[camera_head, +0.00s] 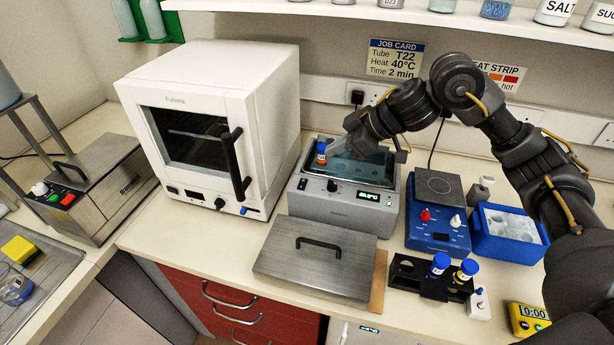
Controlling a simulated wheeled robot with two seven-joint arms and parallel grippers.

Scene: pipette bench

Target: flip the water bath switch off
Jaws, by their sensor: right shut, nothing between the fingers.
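The water bath (342,212) is a grey box with an open top and bluish water in it. Its front panel has a lit green display (375,197) reading about 40 °C, a black knob (332,186) and a small dark switch (302,184) at the left end. I cannot tell the switch's position. My right gripper (335,150) is shut and empty over the bath's left rear part, above and behind the switch. It is close to a blue-capped tube (321,150) in the bath; I cannot tell if they touch. My left gripper is not in view.
A white oven (215,110) stands left of the bath. A metal lid (315,258) with a black handle lies in front. To the right are a blue hot plate (437,235), a blue ice box (510,232) and a black tube rack (415,280). A shelf (400,12) runs above.

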